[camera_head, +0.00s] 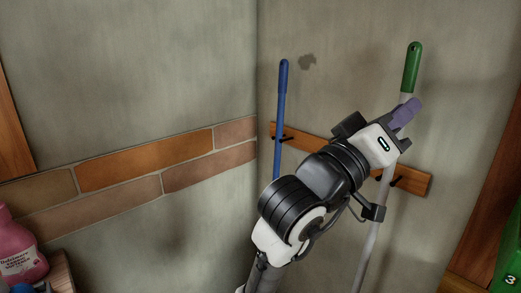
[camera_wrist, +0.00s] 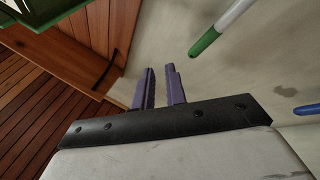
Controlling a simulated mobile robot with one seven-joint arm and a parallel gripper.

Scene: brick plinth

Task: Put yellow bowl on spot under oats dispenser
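No yellow bowl, oats dispenser or spot under one shows in either view. My gripper (camera_head: 405,113) is raised in front of the wall in the head view, near the green-handled pole. In the wrist view its two purple fingers (camera_wrist: 159,88) stand a little apart with an empty gap between them. Nothing is held.
A blue-handled pole (camera_head: 281,110) and a green-handled pole (camera_head: 411,68) hang on a wooden wall rack (camera_head: 418,182). A pink bottle (camera_head: 20,250) stands at the lower left. A green object (camera_head: 510,250) is at the lower right. Plank floor (camera_wrist: 35,110) shows in the wrist view.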

